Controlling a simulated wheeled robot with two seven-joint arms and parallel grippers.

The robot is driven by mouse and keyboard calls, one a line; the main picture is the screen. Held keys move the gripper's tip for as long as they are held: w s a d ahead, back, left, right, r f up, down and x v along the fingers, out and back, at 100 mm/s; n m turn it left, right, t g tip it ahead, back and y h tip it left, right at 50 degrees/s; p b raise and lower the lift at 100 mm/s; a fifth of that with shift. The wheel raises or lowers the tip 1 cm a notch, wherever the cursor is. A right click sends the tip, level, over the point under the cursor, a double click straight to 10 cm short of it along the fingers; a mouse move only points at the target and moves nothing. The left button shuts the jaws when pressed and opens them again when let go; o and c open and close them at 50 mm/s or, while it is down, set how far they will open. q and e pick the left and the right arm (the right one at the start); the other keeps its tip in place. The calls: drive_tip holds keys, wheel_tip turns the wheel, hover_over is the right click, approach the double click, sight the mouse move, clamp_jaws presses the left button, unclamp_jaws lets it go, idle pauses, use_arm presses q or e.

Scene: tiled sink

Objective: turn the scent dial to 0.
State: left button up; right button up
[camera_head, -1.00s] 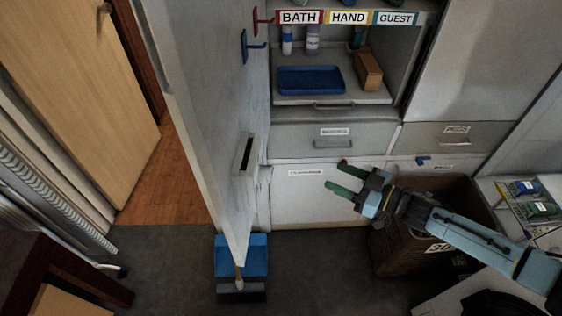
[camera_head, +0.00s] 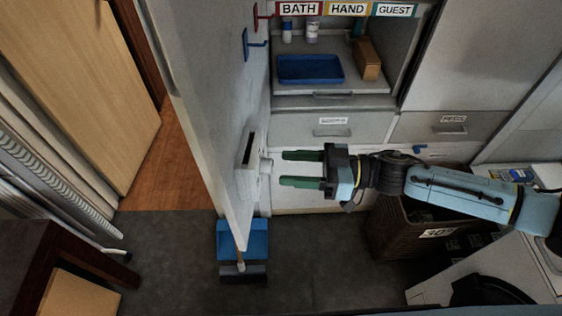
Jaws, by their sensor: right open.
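A small pale knob (camera_head: 266,165) sticks out to the right from a light-coloured unit (camera_head: 246,173) on the grey upright panel; it may be the scent dial. Its marks and setting are too small to read. My right gripper (camera_head: 284,168) is open and empty, with its two green fingers pointing left at the knob. The fingertips are just right of the knob, one a little above its height and one below, and appear apart from it. My left gripper is out of view.
The grey panel (camera_head: 205,110) stands left of the gripper. Shelves with a blue tray (camera_head: 310,69) and drawers (camera_head: 332,128) stand behind. A blue dustpan (camera_head: 243,240) is on the floor below. A brown basket (camera_head: 400,235) stands under my right arm.

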sight(267, 166)
drive_tip(key=shift+w+a, duration=0.2)
drive_tip(key=shift+a, duration=1.2)
drive_tip(key=shift+c, duration=0.3)
drive_tip(key=c, duration=0.9)
